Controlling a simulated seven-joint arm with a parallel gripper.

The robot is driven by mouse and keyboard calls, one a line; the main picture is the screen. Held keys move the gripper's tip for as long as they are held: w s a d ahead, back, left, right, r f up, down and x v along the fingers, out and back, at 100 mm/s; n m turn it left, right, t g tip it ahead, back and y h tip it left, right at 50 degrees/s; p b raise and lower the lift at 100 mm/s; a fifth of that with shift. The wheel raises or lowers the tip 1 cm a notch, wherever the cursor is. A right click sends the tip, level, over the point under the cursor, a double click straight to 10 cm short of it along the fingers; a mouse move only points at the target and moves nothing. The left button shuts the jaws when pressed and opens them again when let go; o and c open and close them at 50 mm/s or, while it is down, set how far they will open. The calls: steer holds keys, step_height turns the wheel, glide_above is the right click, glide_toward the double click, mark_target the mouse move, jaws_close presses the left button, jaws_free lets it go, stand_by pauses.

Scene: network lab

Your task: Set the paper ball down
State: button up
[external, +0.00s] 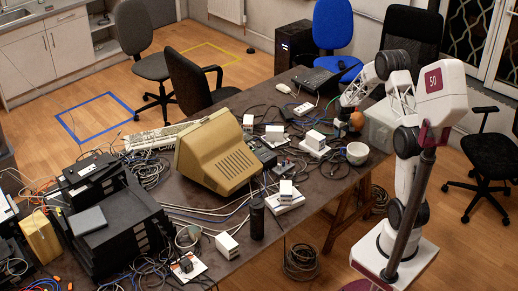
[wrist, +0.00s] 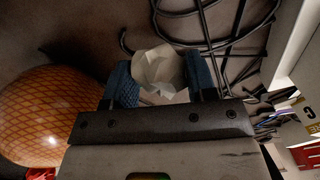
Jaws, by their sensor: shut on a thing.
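The paper ball (wrist: 157,66) is a crumpled, off-white lump in the wrist view. It sits between the two blue fingers of my gripper (wrist: 163,82), which is shut on it. Dark table surface and black cables show behind the ball. In the external view my gripper (external: 343,120) is over the right part of the table, beside an orange round thing. I cannot make out the paper ball in that view, nor tell how high it is held.
An orange patterned ball (wrist: 48,115) lies close to the left of my gripper in the wrist view. A white bowl (external: 357,153) stands near the table's right edge. Black cables (wrist: 225,40) and several small white devices lie around. A large beige monitor (external: 220,152) stands mid-table.

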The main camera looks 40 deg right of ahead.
steer(key=shift+f, duration=1.25)
steer(key=shift+f, duration=0.1)
steer(key=o, duration=0.9)
steer(key=r, duration=1.2)
steer(key=shift+d+r, duration=0.1)
steer(key=shift+d, duration=0.1)
